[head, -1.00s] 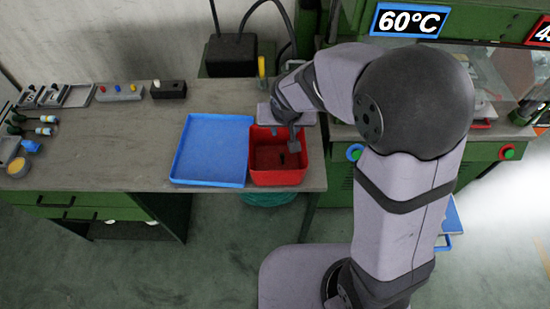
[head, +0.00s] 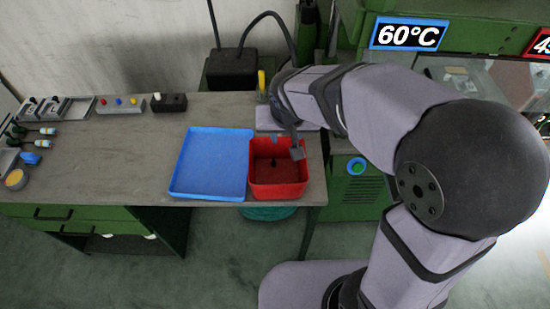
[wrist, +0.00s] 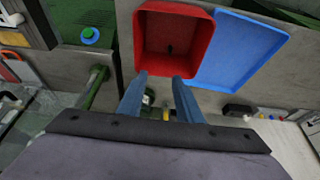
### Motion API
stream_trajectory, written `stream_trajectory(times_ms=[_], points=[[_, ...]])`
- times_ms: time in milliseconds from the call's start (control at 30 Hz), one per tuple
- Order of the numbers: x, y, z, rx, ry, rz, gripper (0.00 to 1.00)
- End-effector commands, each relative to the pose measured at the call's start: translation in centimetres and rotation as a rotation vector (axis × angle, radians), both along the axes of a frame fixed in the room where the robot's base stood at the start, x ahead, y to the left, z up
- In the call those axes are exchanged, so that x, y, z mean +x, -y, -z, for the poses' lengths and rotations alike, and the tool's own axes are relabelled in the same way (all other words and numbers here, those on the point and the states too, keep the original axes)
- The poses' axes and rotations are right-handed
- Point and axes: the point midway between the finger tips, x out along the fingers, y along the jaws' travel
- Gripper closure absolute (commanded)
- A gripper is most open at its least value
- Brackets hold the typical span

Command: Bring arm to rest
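My gripper (head: 286,147) is above the back edge of a red bin (head: 278,190) in the head view. In the wrist view my gripper (wrist: 159,80) shows two blue-grey fingers standing apart with nothing between them. The red bin (wrist: 188,72) lies just beyond the fingertips there.
A blue tray (head: 210,165) sits empty left of the red bin on the grey workbench (head: 110,160). Connectors and screwdrivers (head: 35,131) lie at the left end. A green machine with a 60°C display (head: 408,34) stands behind my arm. The bench's middle is clear.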

Motion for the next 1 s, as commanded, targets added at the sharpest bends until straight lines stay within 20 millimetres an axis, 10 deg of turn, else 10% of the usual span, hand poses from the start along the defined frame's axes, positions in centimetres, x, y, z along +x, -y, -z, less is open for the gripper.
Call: stream_trajectory(times_ms=[367, 800, 1000], points=[[-0.5, 0.2, 0.2, -0.067, -0.021, -0.150, 0.68], [-16.4, 6.7, 7.5, -0.057, -0.422, -0.237, 0.68], [-17.2, 10.2, 7.1, -0.015, -0.409, -0.074, 0.68]])
